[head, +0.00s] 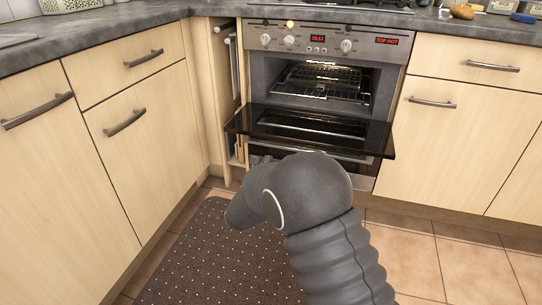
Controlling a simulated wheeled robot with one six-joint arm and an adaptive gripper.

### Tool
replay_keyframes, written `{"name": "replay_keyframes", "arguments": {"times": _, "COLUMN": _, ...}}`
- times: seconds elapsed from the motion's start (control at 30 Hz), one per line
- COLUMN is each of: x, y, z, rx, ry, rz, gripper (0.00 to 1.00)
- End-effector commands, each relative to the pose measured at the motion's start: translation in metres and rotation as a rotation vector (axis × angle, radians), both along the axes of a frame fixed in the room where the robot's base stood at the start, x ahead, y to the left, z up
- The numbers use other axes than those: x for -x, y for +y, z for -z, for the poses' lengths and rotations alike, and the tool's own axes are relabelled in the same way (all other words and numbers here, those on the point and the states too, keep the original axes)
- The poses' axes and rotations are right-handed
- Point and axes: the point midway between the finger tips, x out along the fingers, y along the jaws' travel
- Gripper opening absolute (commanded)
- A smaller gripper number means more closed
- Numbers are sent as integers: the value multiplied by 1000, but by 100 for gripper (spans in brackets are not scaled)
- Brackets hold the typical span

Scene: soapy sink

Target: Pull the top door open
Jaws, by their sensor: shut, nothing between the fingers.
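The oven's top door (310,133) is folded down and open, lying nearly level as a dark glass panel with a metal handle bar (310,153) along its front edge. The lit top oven cavity (322,82) with its wire racks is exposed behind it. My dark grey arm bends in front of the oven. Only a small part of my gripper (262,159) shows behind the arm, below the door's left front part. It is shut and empty. My arm hides most of it, so I cannot tell whether it touches the door.
A lower oven door (363,172) is partly hidden under the top door. A narrow open cupboard (229,100) is at the oven's left. Wooden cabinets with bar handles stand on both sides. A dark dotted mat (200,265) lies on the tiled floor. Floor at the right is clear.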

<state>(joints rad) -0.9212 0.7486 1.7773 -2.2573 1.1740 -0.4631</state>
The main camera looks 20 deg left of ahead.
Motion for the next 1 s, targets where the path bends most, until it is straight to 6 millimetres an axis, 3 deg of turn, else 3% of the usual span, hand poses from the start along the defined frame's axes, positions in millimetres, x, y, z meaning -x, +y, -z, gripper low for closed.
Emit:
{"name": "replay_keyframes", "arguments": {"times": 0.33, "x": 9, "y": -1, "z": 1, "rx": -21, "ry": 6, "rz": -1, "gripper": 0}}
{"name": "replay_keyframes", "arguments": {"times": 0.47, "x": 9, "y": -18, "z": 18, "rx": -100, "ry": 82, "rz": 71, "gripper": 0}}
{"name": "replay_keyframes", "arguments": {"times": 0.6, "x": 23, "y": -65, "z": 60, "rx": -205, "ry": 226, "rz": 248, "gripper": 0}}
{"name": "replay_keyframes", "arguments": {"times": 0.67, "x": 33, "y": -88, "z": 68, "rx": -268, "ry": 281, "rz": 337, "gripper": 0}}
{"name": "replay_keyframes", "arguments": {"times": 0.83, "x": 62, "y": -165, "z": 65, "rx": -495, "ry": 403, "rz": 629, "gripper": 0}}
{"name": "replay_keyframes", "arguments": {"times": 1.0, "x": 100, "y": -243, "z": 44, "rx": -774, "ry": 481, "rz": 941, "gripper": 0}}
